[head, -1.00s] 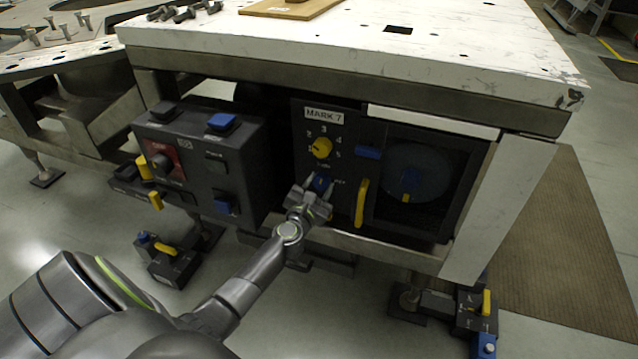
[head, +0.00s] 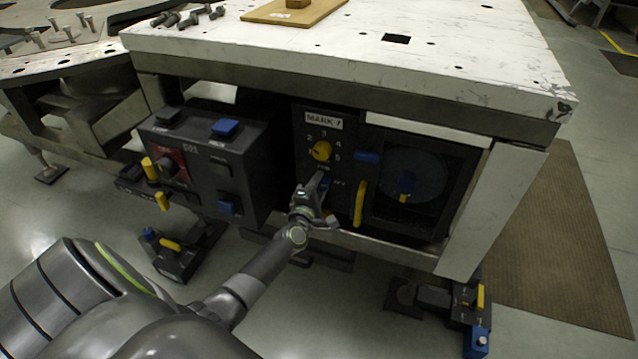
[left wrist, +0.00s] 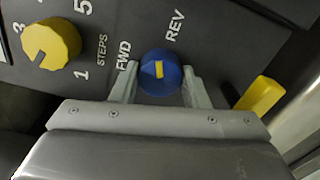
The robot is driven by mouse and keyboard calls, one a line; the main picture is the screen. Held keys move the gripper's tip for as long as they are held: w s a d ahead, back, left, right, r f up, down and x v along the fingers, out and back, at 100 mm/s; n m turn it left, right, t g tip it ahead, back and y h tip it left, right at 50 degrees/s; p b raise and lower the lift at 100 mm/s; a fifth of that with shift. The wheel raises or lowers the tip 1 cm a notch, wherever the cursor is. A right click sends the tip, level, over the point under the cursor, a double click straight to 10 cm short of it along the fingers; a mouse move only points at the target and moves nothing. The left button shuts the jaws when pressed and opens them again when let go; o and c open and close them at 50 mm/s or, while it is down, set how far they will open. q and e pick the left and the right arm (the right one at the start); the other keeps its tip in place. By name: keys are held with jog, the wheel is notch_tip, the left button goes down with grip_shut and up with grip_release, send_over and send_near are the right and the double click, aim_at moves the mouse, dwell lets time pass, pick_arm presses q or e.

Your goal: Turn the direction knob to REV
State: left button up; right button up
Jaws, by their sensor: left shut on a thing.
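The direction knob is round and blue with a yellow pointer bar. In the left wrist view the knob (left wrist: 160,83) sits between the fingers of my left gripper (left wrist: 159,86), which is shut on it. The pointer bar stands nearly straight up in that view, between the FWD label (left wrist: 124,55) and the REV label (left wrist: 175,25), closer in line with REV. In the head view my left gripper (head: 317,184) reaches the dark MARK 7 panel (head: 298,133) and mostly hides the knob (head: 325,182). My right gripper is not in view.
The yellow STEPS dial (left wrist: 52,44) is beside the knob; it is above it in the head view (head: 321,151). A yellow handle (head: 360,203) stands close on the right. A separate control box (head: 215,165) is at left. The white tabletop (head: 340,45) overhangs the panel.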

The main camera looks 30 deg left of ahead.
pick_arm(q)
jog(key=m+p, duration=0.1)
jog(key=m, duration=0.1)
jog(key=shift+m, duration=0.3)
jog(key=shift+m+p, duration=0.3)
jog(key=shift+m, duration=0.5)
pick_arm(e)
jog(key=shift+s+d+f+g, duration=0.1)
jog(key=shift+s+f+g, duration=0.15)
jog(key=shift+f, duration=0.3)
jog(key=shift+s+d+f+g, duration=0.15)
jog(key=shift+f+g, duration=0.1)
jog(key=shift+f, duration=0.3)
pick_arm(q)
jog(key=shift+m, duration=0.3)
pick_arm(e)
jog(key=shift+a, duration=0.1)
pick_arm(q)
jog(key=o, duration=0.9)
jog(key=shift+o, duration=0.4)
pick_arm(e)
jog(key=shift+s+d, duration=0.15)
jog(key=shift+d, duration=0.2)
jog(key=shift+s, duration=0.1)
